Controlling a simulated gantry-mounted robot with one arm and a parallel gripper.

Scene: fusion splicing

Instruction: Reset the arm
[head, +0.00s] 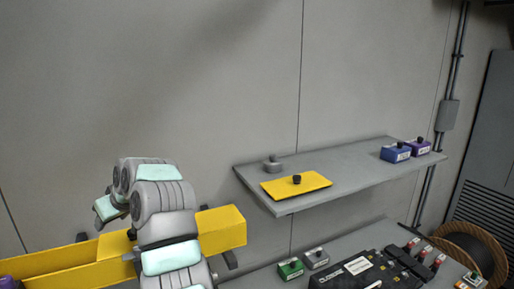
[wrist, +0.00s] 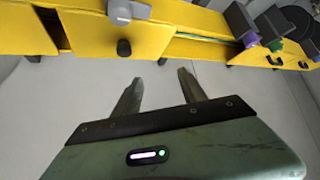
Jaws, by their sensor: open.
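My gripper (wrist: 161,82) shows in the wrist view with its two fingers apart and nothing between them. Pale wall or floor fills the space around the fingertips, and no object touches them. In the head view my arm stands at the lower left, in front of a long yellow box (head: 226,228). The fingers cannot be made out in that view. In the wrist view, yellow boxes (wrist: 190,48) with dark knobs run across the top, beyond the fingertips and apart from them.
A grey wall shelf (head: 345,165) holds a yellow plate (head: 296,185), a small grey block (head: 273,163), a blue box (head: 395,152) and a purple box (head: 418,146). Below, a bench carries a black device (head: 352,272) and a green box (head: 290,268). A cable reel (head: 478,248) stands at right.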

